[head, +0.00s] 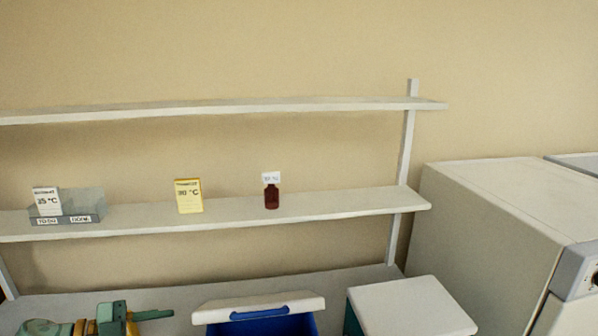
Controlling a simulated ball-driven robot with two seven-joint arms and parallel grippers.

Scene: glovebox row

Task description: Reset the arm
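Nothing is seen held in the visible part. My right gripper is not in view.
A middle shelf (345,206) holds a grey card holder (84,205) with a white card (47,201), a yellow card (189,196) and a brown bottle (271,198). The upper shelf (250,105) is empty. A white-topped box (413,308) and large cabinet (490,225) stand right.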

